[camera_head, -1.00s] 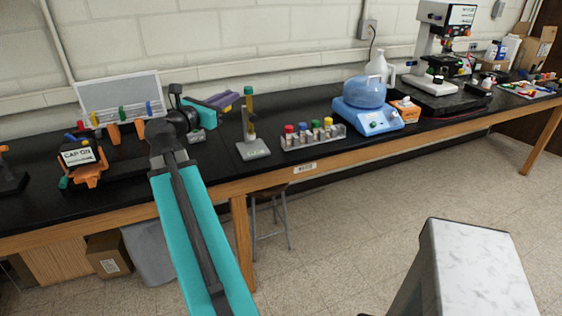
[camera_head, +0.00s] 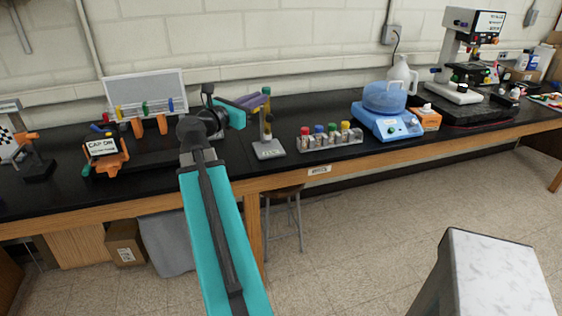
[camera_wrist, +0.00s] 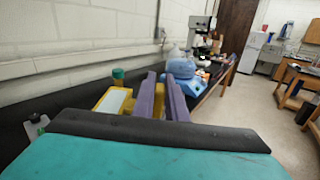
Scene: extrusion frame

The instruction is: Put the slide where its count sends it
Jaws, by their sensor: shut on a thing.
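My gripper (camera_wrist: 164,101) has two purple fingers, closed on a narrow yellow thing (camera_wrist: 160,104); I cannot tell if it is the slide, as the fingers hide most of it. In the head view my gripper (camera_head: 252,101) is over the bench, just left of the upright of a small grey stand (camera_head: 268,150) with a green top (camera_head: 266,91). In the wrist view, left of the fingers, is a yellow-edged thing with a pale face (camera_wrist: 112,100) and a green cap (camera_wrist: 118,73) above it. No slide is clearly readable in the head view.
A tube rack (camera_head: 330,142) with coloured caps stands right of the stand, then a blue device (camera_head: 388,122), an orange box (camera_head: 425,119) and a microscope (camera_head: 462,62). Left are an orange "CAP ON" station (camera_head: 106,154) and a grey panel (camera_head: 147,91) with coloured pegs.

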